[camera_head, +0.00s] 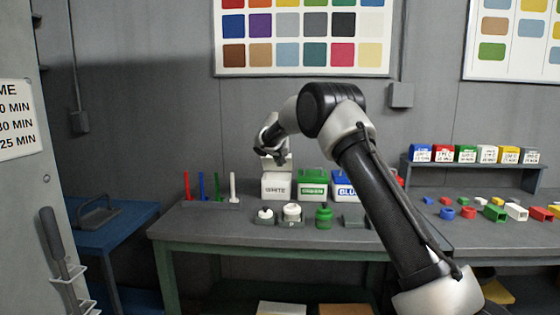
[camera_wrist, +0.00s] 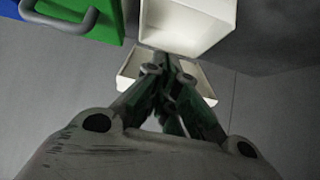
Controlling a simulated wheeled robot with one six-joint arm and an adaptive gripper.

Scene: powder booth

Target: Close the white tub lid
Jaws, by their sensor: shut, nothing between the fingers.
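The white tub (camera_head: 276,187), labelled WHITE, stands on the bench at the left end of the tub row. Its lid (camera_head: 277,164) is raised open above the back of the tub. In the wrist view the open tub (camera_wrist: 185,22) is at the top and the white lid (camera_wrist: 208,82) lies partly hidden behind my fingers. My gripper (camera_head: 274,152) is above the tub, close to the raised lid. Its fingers (camera_wrist: 167,65) are shut and empty; whether they touch the lid, I cannot tell.
A closed green tub (camera_head: 312,186) and a blue tub (camera_head: 344,185) stand to the right, the blue one partly behind my arm. Small jars (camera_head: 291,212) stand in front. Coloured sticks (camera_head: 202,187) are at the left. A shelf of small bins (camera_head: 466,154) is at the right.

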